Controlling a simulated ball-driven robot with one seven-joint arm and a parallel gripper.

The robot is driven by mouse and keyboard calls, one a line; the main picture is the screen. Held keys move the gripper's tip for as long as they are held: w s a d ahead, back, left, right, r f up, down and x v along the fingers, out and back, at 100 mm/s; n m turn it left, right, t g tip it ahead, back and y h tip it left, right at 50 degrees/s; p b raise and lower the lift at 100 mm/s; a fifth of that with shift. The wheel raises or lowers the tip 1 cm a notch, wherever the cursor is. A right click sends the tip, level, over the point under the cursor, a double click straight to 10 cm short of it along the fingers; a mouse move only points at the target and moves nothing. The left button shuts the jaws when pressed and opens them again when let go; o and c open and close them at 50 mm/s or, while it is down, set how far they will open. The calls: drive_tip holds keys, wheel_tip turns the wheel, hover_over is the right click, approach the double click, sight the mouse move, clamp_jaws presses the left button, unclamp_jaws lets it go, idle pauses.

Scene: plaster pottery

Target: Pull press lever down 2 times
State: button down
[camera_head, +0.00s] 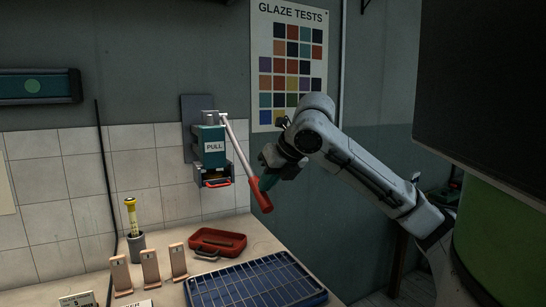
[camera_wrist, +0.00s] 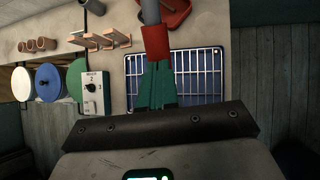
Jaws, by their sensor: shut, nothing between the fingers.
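The press (camera_head: 209,150), marked PULL, is fixed to the tiled wall. Its lever has a pale rod (camera_head: 236,142) slanting down to the right and ending in a red grip (camera_head: 260,198). My gripper (camera_head: 264,184) has green fingers and is at the right side of the red grip, close to it. In the wrist view my shut fingers (camera_wrist: 157,68) point at the red grip (camera_wrist: 155,42) and overlap its lower edge. Nothing is between the fingers. I cannot tell whether they touch the grip.
Below are a blue wire rack (camera_head: 256,283), a red tray (camera_head: 217,242), several upright tiles (camera_head: 150,267) and a yellow-topped tool in a cup (camera_head: 136,247). The wrist view also shows a control box (camera_wrist: 94,92). A dark panel (camera_head: 484,95) stands at the right.

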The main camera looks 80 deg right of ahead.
sight(263, 199)
drive_tip(key=f+b, duration=0.1)
drive_tip(key=f, duration=0.1)
drive_tip(key=w+d+f+b, duration=0.1)
drive_tip(key=f, duration=0.1)
drive_tip(key=d+f+b, duration=0.1)
drive_tip(key=f+b, duration=0.1)
drive_tip(key=shift+w, duration=0.4)
drive_tip(key=shift+d+r, duration=0.1)
drive_tip(key=shift+r, duration=0.1)
